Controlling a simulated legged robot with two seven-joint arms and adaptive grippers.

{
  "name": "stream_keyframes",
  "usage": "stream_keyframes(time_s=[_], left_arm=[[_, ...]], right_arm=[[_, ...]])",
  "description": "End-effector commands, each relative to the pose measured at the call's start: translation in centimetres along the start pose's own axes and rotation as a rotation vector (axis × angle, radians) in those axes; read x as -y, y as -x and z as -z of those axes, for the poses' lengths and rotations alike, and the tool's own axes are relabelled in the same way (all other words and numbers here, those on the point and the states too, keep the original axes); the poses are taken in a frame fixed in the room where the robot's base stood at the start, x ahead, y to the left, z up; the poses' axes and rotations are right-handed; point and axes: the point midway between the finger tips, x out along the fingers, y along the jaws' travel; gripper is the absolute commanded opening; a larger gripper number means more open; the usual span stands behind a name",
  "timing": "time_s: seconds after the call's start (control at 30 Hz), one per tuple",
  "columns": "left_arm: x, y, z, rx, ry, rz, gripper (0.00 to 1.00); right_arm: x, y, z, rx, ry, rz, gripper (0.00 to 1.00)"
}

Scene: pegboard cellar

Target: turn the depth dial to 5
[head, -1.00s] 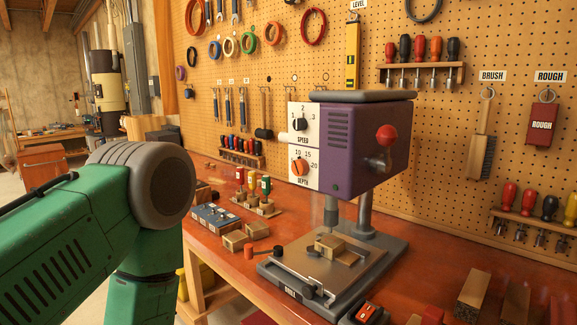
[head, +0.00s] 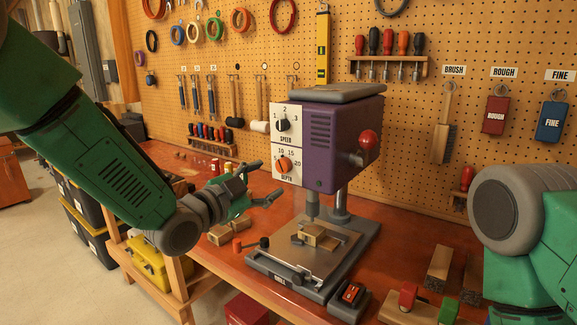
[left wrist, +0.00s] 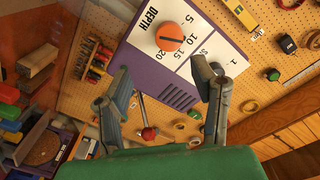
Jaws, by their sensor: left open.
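The orange depth dial (head: 283,164) is on the white front panel of the purple drill press (head: 340,150), below the black speed dial (head: 283,125). Its scale has 5, 10, 15 and 20. Its mark seems to point roughly up, near 10 to 15; the exact setting is too small to tell. My left gripper (head: 264,181) is open and empty, just left of and below the dial, apart from it. In the left wrist view the dial (left wrist: 170,37) lies ahead of the open fingers (left wrist: 160,70), above the gap between them. My right gripper is out of view.
Wooden blocks (head: 222,234) lie on the bench under my left gripper. The red-knobbed lever (head: 368,141) juts from the press's right side.

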Motion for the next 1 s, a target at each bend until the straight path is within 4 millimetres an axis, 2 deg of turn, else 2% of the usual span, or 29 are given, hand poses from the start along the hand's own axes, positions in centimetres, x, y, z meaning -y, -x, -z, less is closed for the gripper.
stream_keyframes(time_s=[0.17,0.3,0.5,0.63,0.87,0.97,1.0], left_arm=[[0.6,-3.4,-0.4,-0.002,0.007,0.005,0.52],[0.3,-6.1,-0.2,0.000,0.005,0.003,0.52],[-0.4,-8.7,0.4,0.004,-0.002,-0.002,0.52],[-0.6,-9.2,0.5,0.005,-0.004,-0.003,0.52],[0.0,-8.8,0.1,0.001,0.003,0.000,0.52],[0.1,-8.6,-0.1,-0.001,0.004,0.001,0.23],[0.1,-8.6,-0.1,0.000,0.004,0.001,0.09]], right_arm=[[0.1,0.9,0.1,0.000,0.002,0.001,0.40],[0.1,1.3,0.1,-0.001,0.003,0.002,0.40],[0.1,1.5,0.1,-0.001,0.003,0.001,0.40],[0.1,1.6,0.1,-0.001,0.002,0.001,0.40],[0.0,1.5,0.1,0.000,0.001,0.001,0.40],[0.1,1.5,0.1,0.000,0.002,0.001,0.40],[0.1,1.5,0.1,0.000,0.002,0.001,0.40]])
